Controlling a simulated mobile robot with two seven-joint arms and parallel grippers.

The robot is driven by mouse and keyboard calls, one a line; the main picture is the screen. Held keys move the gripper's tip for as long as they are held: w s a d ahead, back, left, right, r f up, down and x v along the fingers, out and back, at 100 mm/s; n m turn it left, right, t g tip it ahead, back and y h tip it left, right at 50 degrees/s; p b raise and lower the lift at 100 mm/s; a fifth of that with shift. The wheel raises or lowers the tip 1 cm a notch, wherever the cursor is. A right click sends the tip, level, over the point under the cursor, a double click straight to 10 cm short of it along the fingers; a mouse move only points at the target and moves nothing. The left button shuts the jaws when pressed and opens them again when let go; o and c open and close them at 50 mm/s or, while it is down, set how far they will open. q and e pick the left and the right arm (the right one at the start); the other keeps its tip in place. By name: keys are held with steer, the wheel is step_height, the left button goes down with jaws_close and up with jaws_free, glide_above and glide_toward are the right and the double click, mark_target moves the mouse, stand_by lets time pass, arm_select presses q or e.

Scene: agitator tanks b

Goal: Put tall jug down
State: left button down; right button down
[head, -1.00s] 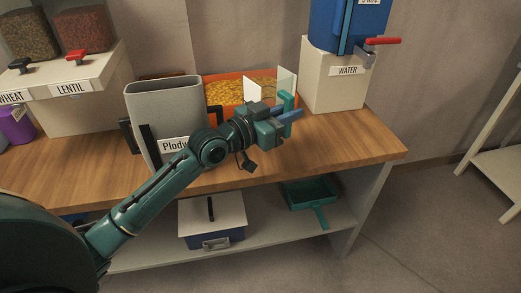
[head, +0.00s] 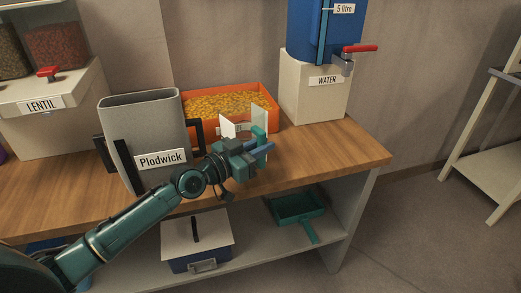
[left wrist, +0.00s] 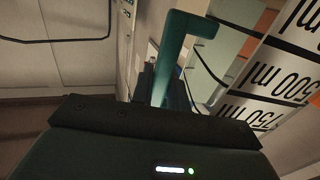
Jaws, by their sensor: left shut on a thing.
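The tall jug (head: 228,127) is a clear, flat-sided container with white panels and a teal handle (head: 259,143). It stands upright at the front of the orange bin, over the wooden counter. My left gripper (head: 262,152) is shut on its handle. The gripper hides the jug's lower part, so I cannot tell whether its base touches the counter. In the left wrist view, the teal handle (left wrist: 178,50) rises from between my fingers, and the jug's white volume scale (left wrist: 265,85) is on the right. My right gripper is not in view.
The wooden counter (head: 330,155) is bare to the right of the jug. An orange bin (head: 266,97) of yellow grain is behind it. The grey Plodwick container (head: 150,122) is to the left. A blue water tank (head: 318,30) with a red tap stands on a cream block (head: 300,95).

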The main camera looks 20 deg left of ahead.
arm_select(q)
steer(key=shift+r, duration=0.1)
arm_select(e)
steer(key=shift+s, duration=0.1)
arm_select(q)
steer(key=c, duration=1.4)
jaws_free()
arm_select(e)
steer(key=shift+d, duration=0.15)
arm_select(q)
steer(key=shift+o, duration=0.2)
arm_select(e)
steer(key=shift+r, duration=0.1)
arm_select(q)
steer(key=b+v, duration=0.2)
steer(key=v, duration=0.9)
steer(key=s+d+f+n+g+y, duration=0.1)
steer(key=s+d+f, duration=0.3)
steer(key=s+f, duration=0.4)
steer(key=s+d+f+n+g+y, duration=0.1)
steer(key=s+d+f+n+y, duration=0.2)
steer(key=s+f, duration=0.5)
steer(key=s+d+y, duration=0.1)
steer(key=s+d, duration=0.1)
steer(key=shift+d+n, duration=0.25)
steer(key=shift+n, duration=0.15)
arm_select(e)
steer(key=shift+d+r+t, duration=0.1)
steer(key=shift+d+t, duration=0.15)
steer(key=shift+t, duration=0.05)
